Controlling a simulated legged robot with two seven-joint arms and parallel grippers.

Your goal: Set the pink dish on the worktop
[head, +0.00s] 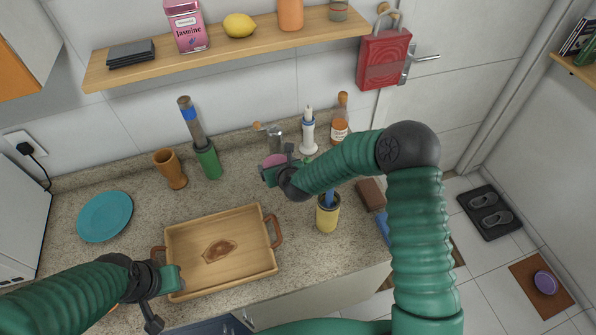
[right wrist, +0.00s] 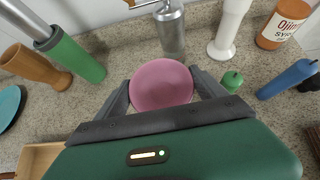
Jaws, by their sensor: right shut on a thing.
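The pink dish (right wrist: 161,84) sits between the two dark fingers of my right gripper (right wrist: 163,92) in the right wrist view. In the head view, the pink dish (head: 274,160) shows only partly behind my right gripper (head: 281,172). My right gripper is shut on the dish over the back part of the speckled worktop (head: 240,188). I cannot tell whether the dish touches the worktop. My left gripper (head: 172,282) is at the front left corner of the wooden tray; its fingers are too unclear to tell open from shut.
The wooden tray (head: 192,246) stands at the front. A teal plate (head: 105,216), a wooden cup (head: 171,169) and a green-based cylinder (head: 208,160) stand left. A white bottle (head: 308,134), a syrup bottle (head: 340,122) and a yellow container (head: 327,214) stand right. A shelf (head: 265,40) runs above.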

